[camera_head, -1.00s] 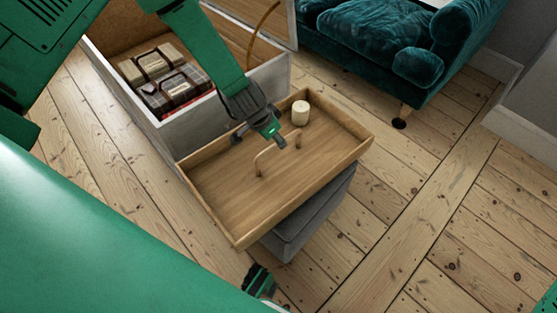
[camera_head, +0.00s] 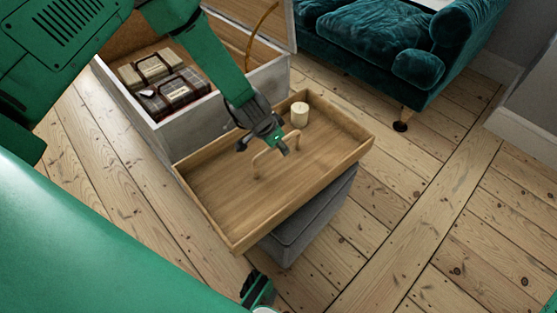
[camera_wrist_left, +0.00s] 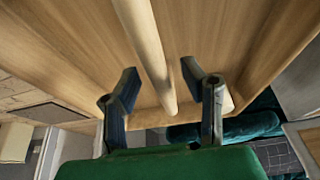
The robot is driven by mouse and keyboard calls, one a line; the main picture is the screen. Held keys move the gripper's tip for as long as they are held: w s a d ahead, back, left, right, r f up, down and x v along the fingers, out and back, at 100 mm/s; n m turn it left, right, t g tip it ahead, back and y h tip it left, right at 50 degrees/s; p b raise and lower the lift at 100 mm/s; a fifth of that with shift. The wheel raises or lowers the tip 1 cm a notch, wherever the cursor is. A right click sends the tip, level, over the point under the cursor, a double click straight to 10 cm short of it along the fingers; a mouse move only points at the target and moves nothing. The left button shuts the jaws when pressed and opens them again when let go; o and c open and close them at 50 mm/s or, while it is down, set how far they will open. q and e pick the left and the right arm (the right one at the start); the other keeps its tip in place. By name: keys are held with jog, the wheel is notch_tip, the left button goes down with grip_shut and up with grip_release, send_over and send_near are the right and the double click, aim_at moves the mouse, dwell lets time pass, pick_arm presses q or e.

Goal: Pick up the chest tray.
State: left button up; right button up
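The chest tray (camera_head: 215,195) is a shallow wooden tray with raised sides, just in front of the open chest (camera_head: 185,125). It sits over a grey padded stool (camera_head: 310,220), overhanging it on the left. An arched wooden handle (camera_head: 277,152) rises from its middle and also shows in the left wrist view (camera_wrist_left: 147,50). My left gripper (camera_head: 266,148) is open at the handle. In the left wrist view, its two fingers (camera_wrist_left: 160,80) stand apart either side of the handle, not closed on it. A dark, finger-like part of my right gripper (camera_head: 257,288) shows at the bottom edge, mostly hidden.
A cream cylinder (camera_head: 300,114) stands in the tray's far corner. The chest holds plaid cases (camera_head: 172,88), and its raised lid (camera_head: 270,22) is behind. A teal sofa (camera_head: 380,45) is at the back right. Floorboards to the right are clear.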

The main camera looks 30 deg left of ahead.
pick_arm(q)
jog(key=shift+a+f, duration=0.2)
jog(key=shift+c, duration=0.4)
jog(key=c, duration=0.7)
jog(key=shift+w+d+r, duration=0.1)
jog(key=shift+d, duration=0.05)
grip_shut()
